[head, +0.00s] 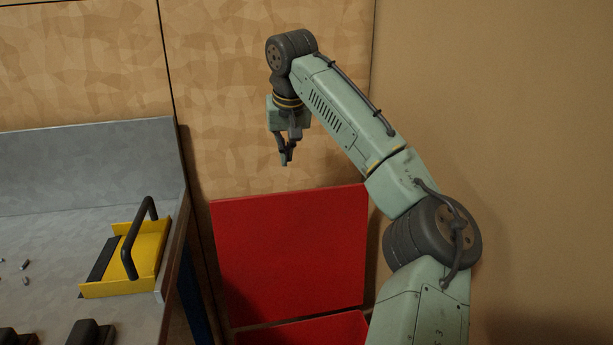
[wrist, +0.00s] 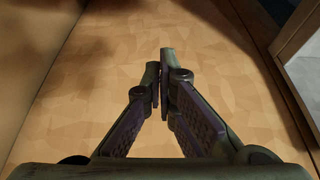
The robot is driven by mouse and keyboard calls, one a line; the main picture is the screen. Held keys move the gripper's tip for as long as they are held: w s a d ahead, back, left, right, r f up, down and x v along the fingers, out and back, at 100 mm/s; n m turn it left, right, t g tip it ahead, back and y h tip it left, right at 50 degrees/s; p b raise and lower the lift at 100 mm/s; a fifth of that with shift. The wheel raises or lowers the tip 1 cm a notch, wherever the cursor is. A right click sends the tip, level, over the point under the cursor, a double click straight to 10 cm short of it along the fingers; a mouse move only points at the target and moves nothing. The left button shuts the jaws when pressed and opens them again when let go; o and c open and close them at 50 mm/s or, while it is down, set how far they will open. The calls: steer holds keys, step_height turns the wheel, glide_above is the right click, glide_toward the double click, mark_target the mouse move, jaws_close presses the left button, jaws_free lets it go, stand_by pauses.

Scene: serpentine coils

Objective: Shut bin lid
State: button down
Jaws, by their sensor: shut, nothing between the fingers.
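The red bin lid (head: 290,250) stands open, close to upright, in front of the tan wall. Below it, a strip of the red bin (head: 305,331) shows at the bottom edge of the head view, and the rest of the bin is cut off or behind my arm. My gripper (head: 287,158) points down above the lid's top edge and appears apart from it. Its fingers are shut and empty. In the wrist view, my gripper (wrist: 160,65) has its fingertips together in front of a tan patterned surface, with no red lid in sight.
A grey workbench (head: 60,235) with a raised back stands at the left. On it lie a yellow tool (head: 150,250) with a black handle and several small dark pieces. Tan walls (head: 80,60) close in the back and right.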

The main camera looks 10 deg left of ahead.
step_height(320, 180, down, 9)
steer(key=p, duration=0.3)
steer(key=shift+w+d, duration=0.15)
steer(key=shift+d, duration=0.1)
steer(key=shift+d+f, duration=0.1)
steer(key=shift+f, duration=0.05)
stand_by(0.5)
